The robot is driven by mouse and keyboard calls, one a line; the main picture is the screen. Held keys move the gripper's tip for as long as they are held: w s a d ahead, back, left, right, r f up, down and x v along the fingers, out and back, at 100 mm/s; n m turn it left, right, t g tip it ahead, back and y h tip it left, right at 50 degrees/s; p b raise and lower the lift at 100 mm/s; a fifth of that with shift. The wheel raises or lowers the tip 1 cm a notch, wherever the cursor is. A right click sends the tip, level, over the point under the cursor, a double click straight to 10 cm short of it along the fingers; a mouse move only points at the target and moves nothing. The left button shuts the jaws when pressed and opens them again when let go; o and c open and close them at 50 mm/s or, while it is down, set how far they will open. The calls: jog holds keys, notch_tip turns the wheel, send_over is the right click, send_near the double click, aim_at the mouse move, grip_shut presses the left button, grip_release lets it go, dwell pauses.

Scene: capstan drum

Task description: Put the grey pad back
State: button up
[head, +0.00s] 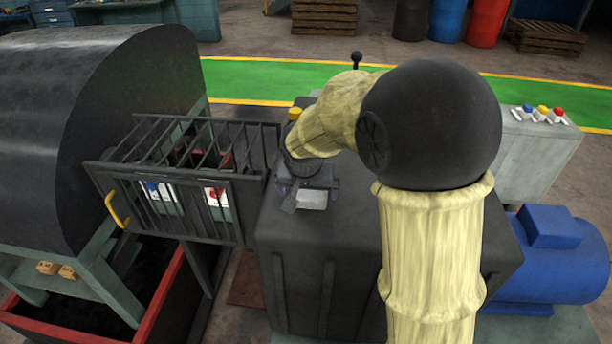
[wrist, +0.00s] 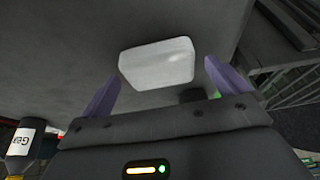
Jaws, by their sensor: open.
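The grey pad (head: 312,199) is a small pale block with rounded corners. It is at the top of the dark grey housing (head: 345,225), just in front of my gripper (head: 308,190). In the wrist view the pad (wrist: 157,62) appears between and slightly beyond the two purple fingertips of my gripper (wrist: 160,72). The fingers are open, with a visible gap on each side of the pad. I cannot tell whether the pad rests on the housing or sits clear of it. No separate place for the pad can be made out.
A barred cage guard (head: 180,175) with a yellow handle stands left of the housing, beside a large dark drum (head: 95,130). A bottle with a white label (wrist: 22,140) is near my gripper. A black-knobbed lever (head: 356,62) stands behind. A blue motor (head: 555,255) is at right.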

jog(key=b+v, duration=0.1)
jog(key=v, duration=0.9)
jog(key=shift+b, duration=0.4)
